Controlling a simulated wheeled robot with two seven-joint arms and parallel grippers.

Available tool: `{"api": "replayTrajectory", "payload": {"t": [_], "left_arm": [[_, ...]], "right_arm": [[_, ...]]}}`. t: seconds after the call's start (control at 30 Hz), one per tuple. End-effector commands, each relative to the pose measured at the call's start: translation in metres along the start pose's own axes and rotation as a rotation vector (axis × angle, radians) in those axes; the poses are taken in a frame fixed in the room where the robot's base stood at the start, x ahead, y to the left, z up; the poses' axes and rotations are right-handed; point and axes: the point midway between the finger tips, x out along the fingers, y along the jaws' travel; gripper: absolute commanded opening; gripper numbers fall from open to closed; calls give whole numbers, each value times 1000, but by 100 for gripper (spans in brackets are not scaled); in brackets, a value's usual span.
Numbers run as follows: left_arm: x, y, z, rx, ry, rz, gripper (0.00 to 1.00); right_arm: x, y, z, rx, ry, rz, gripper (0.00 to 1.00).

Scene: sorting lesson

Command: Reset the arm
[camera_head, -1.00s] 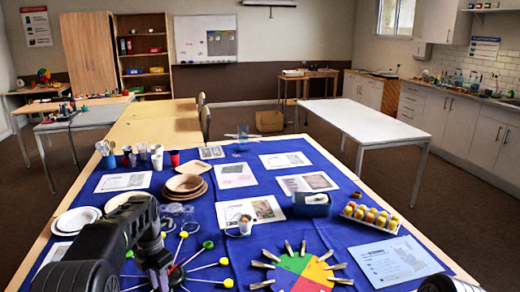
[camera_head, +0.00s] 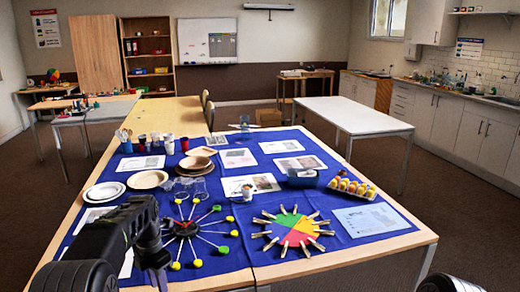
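My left arm (camera_head: 122,235) shows at the lower left as dark links that bend down near the front left of the blue-covered table (camera_head: 262,262). Its fingers are not visible; they lie below the picture's edge or are hidden. A small dark part of my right arm (camera_head: 450,284) shows at the bottom right corner, and its gripper is out of view. I see nothing held by either arm.
On the table are a colour wheel with clothespins (camera_head: 297,229), a spoked wheel with yellow and green ends (camera_head: 187,228), plates (camera_head: 104,192), a blue bin (camera_head: 302,179) and an egg tray (camera_head: 352,189). A white table (camera_head: 357,117) stands behind at right.

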Motion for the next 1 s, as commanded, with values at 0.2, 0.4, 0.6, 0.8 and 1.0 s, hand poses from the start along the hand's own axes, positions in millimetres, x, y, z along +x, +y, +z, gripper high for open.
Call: {"api": "replayTrajectory", "payload": {"t": [0.2, 0.4, 0.6, 0.8, 1.0], "left_arm": [[0, 10, 11, 157, -42, 47, 25], [9, 21, 24, 379, -85, 116, 25], [43, 14, 40, 732, -121, 195, 25], [127, -34, 42, 1304, -143, 286, 25], [226, -144, -2, 1947, -166, 363, 25]], "right_arm": [[0, 0, -2, 0, 3, 0, 33], [0, 0, -1, 0, 2, 0, 33], [0, 0, -1, 0, 2, 0, 33], [0, 0, -1, 0, 2, 0, 33], [0, 0, -1, 0, 2, 0, 33]]}}
